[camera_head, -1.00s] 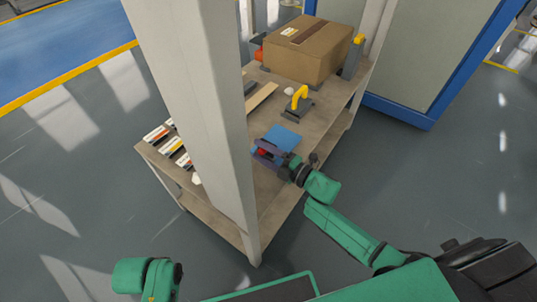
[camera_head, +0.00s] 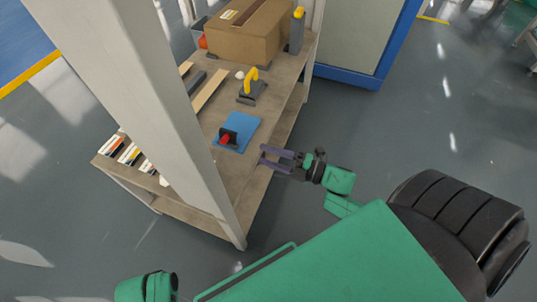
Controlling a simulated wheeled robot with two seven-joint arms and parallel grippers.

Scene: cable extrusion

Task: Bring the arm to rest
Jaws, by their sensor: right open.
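My right gripper (camera_head: 271,158) is open and empty, with its two purple fingers pointing left at the right edge of the wooden table (camera_head: 240,177). A red and black object (camera_head: 228,137) stands on a blue mat (camera_head: 246,127) on the table, left of the fingers and apart from them. My left arm (camera_head: 146,288) shows only as a green and black link at the bottom left; its gripper is out of the picture.
A pale post (camera_head: 140,90) hides part of the table. A cardboard box (camera_head: 240,42), a yellow-handled tool (camera_head: 251,88) and strips (camera_head: 208,91) sit farther back. Several small boxes (camera_head: 128,153) lie at the left end. The floor (camera_head: 410,130) to the right is clear.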

